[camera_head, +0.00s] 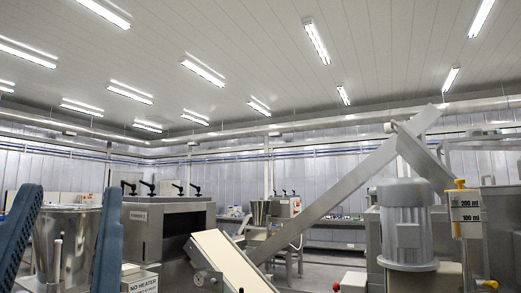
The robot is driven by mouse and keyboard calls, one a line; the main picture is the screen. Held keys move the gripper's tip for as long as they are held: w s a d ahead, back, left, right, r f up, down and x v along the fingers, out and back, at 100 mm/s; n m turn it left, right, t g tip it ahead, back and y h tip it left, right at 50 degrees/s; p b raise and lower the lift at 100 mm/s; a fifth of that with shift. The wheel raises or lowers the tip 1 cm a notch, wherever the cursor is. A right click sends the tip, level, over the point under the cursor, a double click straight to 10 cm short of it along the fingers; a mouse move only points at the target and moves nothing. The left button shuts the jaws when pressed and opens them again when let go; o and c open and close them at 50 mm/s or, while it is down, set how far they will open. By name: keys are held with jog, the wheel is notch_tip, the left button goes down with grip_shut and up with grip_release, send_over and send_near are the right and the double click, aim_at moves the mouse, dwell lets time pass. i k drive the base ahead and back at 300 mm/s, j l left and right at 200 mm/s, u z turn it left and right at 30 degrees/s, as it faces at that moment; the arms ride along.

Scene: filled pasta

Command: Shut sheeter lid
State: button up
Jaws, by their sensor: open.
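Two blue, ridged fingers stand at the lower left, and I take them for my gripper (75,192). They are spread wide apart with nothing held between them. A round steel hopper (68,225) shows in the gap behind them. Right of the fingers is a steel box-shaped machine (165,215) with a dark open front, a small label and black handles on top. It may be the sheeter, but I cannot tell for sure. I cannot make out a lid or whether one is open or shut. The lower parts of the machines are cut off by the frame.
A cream conveyor belt (232,262) slopes down in the lower middle. A long steel chute (345,180) rises to the upper right. A "NO HEATER" sign (143,286) is low at left.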

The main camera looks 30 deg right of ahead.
aim_at(423, 161)
jog(key=i+z, duration=0.15)
jog(key=z, duration=0.3)
jog(key=i+z, duration=0.2)
jog(key=z, duration=0.2)
jog(key=i+j+z, duration=0.1)
jog(key=z, duration=0.35)
jog(key=i+j+z, duration=0.15)
jog(key=z, duration=0.25)
jog(key=i, duration=0.05)
